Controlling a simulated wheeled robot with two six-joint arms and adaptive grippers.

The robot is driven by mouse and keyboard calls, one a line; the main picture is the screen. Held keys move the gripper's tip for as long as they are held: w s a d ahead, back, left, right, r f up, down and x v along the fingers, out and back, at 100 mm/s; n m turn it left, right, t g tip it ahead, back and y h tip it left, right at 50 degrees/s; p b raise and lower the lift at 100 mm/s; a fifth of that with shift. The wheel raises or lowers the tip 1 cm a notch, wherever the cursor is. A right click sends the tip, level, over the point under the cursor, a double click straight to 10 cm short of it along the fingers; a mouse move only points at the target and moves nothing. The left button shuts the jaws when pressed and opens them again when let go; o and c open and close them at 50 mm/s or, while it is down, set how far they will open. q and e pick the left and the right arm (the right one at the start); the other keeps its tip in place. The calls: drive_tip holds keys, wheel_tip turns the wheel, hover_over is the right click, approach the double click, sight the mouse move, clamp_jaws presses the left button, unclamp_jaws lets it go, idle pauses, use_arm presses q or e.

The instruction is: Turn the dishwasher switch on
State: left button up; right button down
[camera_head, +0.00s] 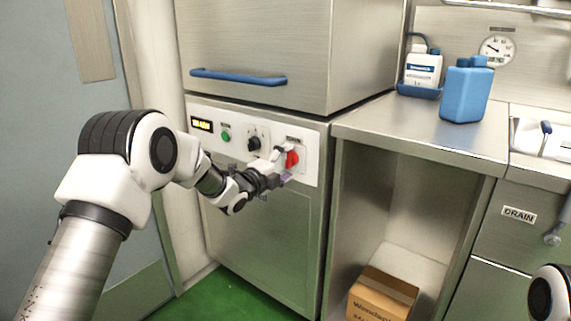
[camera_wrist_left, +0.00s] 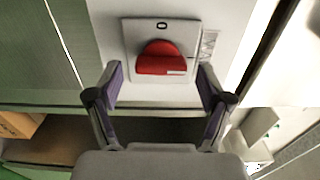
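The dishwasher switch is a red rotary knob (camera_head: 292,159) on a light plate, at the right end of the dishwasher's control panel (camera_head: 312,170). In the left wrist view the red knob (camera_wrist_left: 162,58) sits on a plate with a "0" mark above it. My left gripper (camera_head: 284,164) is right at the switch in the head view. In the left wrist view its fingers (camera_wrist_left: 160,85) are spread wide, one to each side of the knob and apart from it, with nothing between them. My right gripper is not in view; only part of my right arm shows at the lower right.
The panel also has a lit display (camera_head: 202,123), a green button (camera_head: 225,137) and a black dial (camera_head: 254,143). A blue handle (camera_head: 238,77) is on the hood above. A steel counter (camera_head: 400,130) holds a white bottle (camera_head: 423,68) and a blue jug (camera_head: 466,93). A cardboard box (camera_head: 382,296) stands below.

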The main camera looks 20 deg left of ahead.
use_arm(q)
drive_tip(key=v, duration=1.2)
